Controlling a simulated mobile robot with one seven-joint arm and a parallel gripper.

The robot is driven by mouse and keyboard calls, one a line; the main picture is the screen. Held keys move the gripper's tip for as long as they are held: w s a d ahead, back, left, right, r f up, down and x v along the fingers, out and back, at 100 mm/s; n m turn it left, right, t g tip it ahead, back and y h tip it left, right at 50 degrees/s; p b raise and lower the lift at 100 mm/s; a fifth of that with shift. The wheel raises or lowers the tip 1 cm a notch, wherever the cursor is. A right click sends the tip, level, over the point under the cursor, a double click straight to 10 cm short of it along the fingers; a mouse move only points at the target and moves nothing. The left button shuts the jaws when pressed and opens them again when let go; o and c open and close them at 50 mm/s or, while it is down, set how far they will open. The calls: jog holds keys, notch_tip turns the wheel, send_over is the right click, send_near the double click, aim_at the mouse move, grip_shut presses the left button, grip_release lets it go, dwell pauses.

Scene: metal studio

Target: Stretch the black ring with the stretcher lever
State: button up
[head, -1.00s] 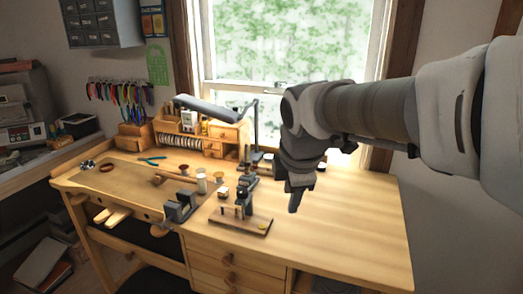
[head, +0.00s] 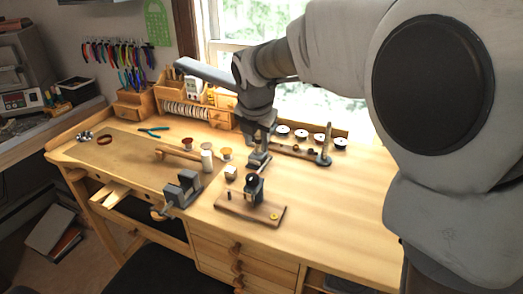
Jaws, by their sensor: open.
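A small dark stand on a wooden base (head: 237,207) is near the middle of the bench. A dark round shape on its upper part (head: 252,180) looks like the black ring, but it is too small to be sure. A slim grey piece (head: 259,160) stands just behind it; I cannot tell whether this is the stretcher lever. My gripper (head: 258,140) points down above and behind the stand, near the grey piece. It is open. I cannot see whether its fingers touch anything, and the arm partly hides the area behind.
A grey vise (head: 183,189) is clamped at the front edge. Several round-topped pots (head: 300,133) and a dark bar with an upright post (head: 325,143) stand at the back right. The bench's right side (head: 350,215) is clear.

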aim_at(262, 167)
jog(key=x, duration=1.6)
jog(key=shift+f+b, duration=0.2)
jog(key=shift+b, duration=0.2)
grip_shut()
dwell(0.5)
